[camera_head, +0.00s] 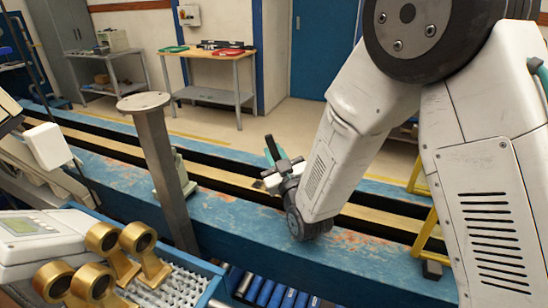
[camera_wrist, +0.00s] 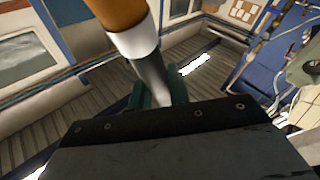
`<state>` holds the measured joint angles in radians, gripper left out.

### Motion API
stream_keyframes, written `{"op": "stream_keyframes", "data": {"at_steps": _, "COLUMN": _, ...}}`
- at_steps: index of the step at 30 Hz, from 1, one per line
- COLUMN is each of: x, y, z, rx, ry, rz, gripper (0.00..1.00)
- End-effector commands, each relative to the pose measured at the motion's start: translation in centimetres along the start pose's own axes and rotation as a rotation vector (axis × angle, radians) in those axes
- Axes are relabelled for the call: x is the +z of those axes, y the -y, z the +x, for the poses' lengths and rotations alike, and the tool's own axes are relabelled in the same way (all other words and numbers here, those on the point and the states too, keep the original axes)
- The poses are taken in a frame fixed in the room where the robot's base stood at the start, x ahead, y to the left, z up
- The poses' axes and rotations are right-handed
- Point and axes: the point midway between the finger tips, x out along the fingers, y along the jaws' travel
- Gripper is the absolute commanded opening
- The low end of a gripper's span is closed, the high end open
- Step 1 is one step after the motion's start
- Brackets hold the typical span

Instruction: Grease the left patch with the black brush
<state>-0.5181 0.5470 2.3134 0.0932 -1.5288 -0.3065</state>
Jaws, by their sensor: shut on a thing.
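My gripper (camera_head: 273,152) is above the far side of the blue beam (camera_head: 240,228), near the middle of the head view. Rusty worn patches mark the beam, one at left (camera_head: 125,158) and one at right (camera_head: 350,238); which is the task's left patch is unclear.
Brass fittings (camera_head: 145,250), a white meter (camera_head: 40,230) and blue rollers (camera_head: 270,292) fill the front. A workbench (camera_head: 215,70) stands behind on open floor.

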Motion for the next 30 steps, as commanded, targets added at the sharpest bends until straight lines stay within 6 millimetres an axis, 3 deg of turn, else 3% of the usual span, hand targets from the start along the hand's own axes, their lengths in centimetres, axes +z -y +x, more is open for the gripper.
{"op": "stream_keyframes", "data": {"at_steps": 12, "x": -4.1, "y": -1.1, "z": 1.1, "rx": 0.002, "ry": -0.007, "rz": -0.001, "gripper": 0.00}}
{"op": "stream_keyframes", "data": {"at_steps": 30, "x": -5.4, "y": -1.6, "z": 1.5, "rx": 0.003, "ry": -0.007, "rz": -0.001, "gripper": 0.00}}
